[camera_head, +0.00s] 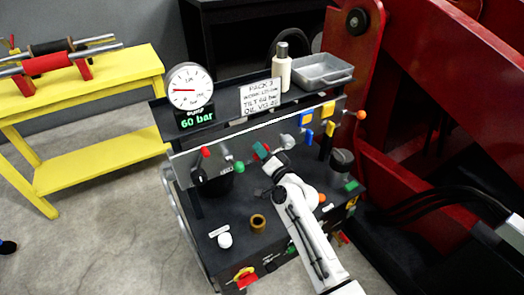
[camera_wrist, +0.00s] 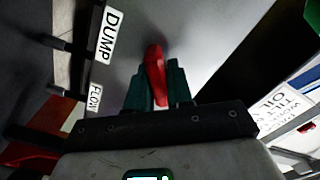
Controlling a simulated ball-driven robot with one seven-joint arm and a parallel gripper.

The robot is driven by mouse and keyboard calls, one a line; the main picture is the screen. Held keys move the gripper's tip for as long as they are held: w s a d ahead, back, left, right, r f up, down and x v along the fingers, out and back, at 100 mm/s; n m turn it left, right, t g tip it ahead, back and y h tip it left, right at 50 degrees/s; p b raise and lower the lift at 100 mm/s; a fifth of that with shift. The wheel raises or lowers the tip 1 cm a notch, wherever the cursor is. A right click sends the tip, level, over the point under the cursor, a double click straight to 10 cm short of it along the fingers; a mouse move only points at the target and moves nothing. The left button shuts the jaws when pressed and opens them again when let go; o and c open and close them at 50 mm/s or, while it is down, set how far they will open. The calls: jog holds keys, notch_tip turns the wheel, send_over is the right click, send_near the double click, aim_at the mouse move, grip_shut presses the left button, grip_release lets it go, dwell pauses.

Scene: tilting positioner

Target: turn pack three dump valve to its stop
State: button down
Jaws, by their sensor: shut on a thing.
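The red dump valve handle (camera_wrist: 154,62) stands between my gripper's dark green fingers in the wrist view. A white DUMP label (camera_wrist: 110,35) is on the grey panel to its left. My gripper (camera_wrist: 158,78) is shut on the handle. In the head view my gripper (camera_head: 262,151) reaches the upright panel below the PACK 3 sign (camera_head: 262,97). The handle is mostly hidden there by the fingers, and its exact angle is hard to tell.
A gauge (camera_head: 190,88) stands above a green 60 bar readout (camera_head: 197,121). A bottle (camera_head: 282,70) and tray (camera_head: 323,72) sit on the shelf. A brass cup (camera_head: 257,224) stands on the bench.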

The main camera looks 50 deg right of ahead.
jog(key=m, duration=0.3)
jog(key=shift+m, duration=0.4)
jog(key=shift+f+m+p, duration=0.2)
jog(key=shift+m+p, duration=0.35)
jog(key=shift+m, duration=1.25)
jog(key=shift+d, duration=0.1)
jog(key=c, duration=1.1)
grip_release()
jog(key=v, duration=1.1)
jog(key=shift+w, duration=0.1)
